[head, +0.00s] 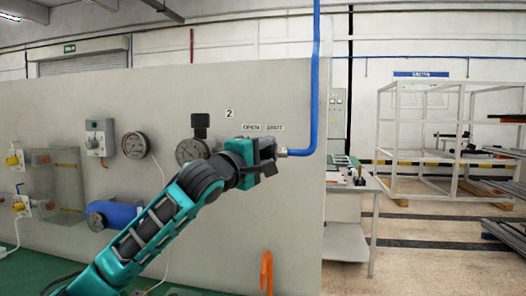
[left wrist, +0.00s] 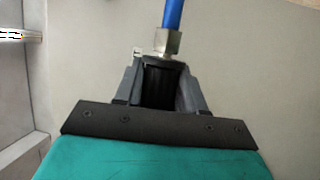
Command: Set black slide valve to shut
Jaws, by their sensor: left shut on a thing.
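My left gripper (head: 268,158) is at the grey wall panel, just below the OPEN (head: 251,127) and SHUT (head: 275,127) labels, nearer the SHUT one. In the left wrist view its fingers (left wrist: 160,78) are closed on the sides of a black block, which I take to be the black slide valve (left wrist: 160,88). A metal fitting (left wrist: 168,42) with a blue pipe (left wrist: 172,12) sits just beyond it. In the head view the gripper hides the valve, so its exact slide position cannot be told. My right gripper is not in view.
Gauges (head: 135,145) and a black-knobbed fitting (head: 200,125) are on the panel (head: 80,100) left of the gripper. The blue pipe (head: 316,80) runs up at the panel's right edge. An orange hook (head: 266,270) is below. A bench (head: 350,185) stands to the right.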

